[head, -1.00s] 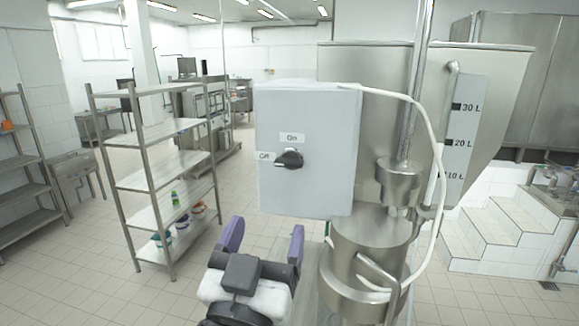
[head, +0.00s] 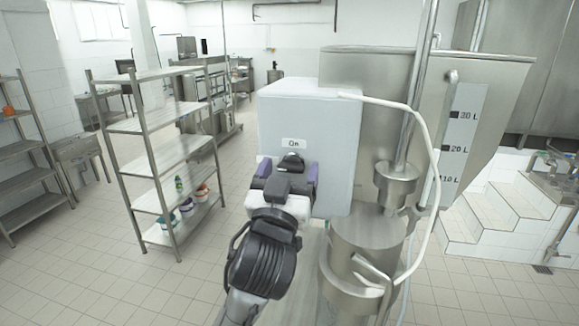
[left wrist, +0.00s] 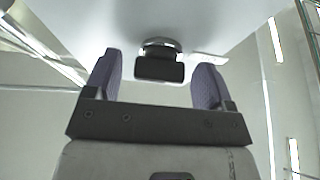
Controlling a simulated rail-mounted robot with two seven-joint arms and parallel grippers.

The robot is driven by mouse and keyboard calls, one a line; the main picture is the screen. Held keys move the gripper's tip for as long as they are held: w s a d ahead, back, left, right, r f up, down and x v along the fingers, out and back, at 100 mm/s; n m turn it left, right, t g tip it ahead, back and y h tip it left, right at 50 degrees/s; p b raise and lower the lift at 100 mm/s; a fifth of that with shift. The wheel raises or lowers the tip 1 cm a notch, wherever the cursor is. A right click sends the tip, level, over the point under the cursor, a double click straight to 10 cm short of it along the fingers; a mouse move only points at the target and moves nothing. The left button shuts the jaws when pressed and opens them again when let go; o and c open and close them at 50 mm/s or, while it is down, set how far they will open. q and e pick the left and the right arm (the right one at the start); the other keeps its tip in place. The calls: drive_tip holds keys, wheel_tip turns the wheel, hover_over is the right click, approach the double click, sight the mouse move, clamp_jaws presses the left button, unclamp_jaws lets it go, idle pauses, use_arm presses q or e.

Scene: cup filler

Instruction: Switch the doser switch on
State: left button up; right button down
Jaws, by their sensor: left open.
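The doser switch is a black knob (head: 292,161) on the front of a light grey box (head: 330,130). Its "On" label (head: 293,143) shows above it; the "Off" label at its left is mostly hidden. My left gripper (head: 289,172), with purple fingers, is at the knob, one finger to each side, and covers its lower part. In the left wrist view the knob (left wrist: 160,66) lies between the spread fingers (left wrist: 158,72) with gaps on both sides. The gripper is open and holds nothing. The knob's exact angle is hard to tell. My right gripper is not in view.
A steel hopper (head: 385,75) with a litre scale (head: 455,150) and a metal cylinder (head: 365,255) stand right of the box. A white cable (head: 432,140) loops beside them. A steel shelf rack (head: 150,150) stands to the left, with open tiled floor around it.

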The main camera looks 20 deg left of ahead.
use_arm(q)
drive_tip(key=shift+c, duration=0.2)
drive_tip(key=shift+c, duration=0.8)
drive_tip(key=c, duration=0.7)
drive_tip(key=shift+c, duration=0.2)
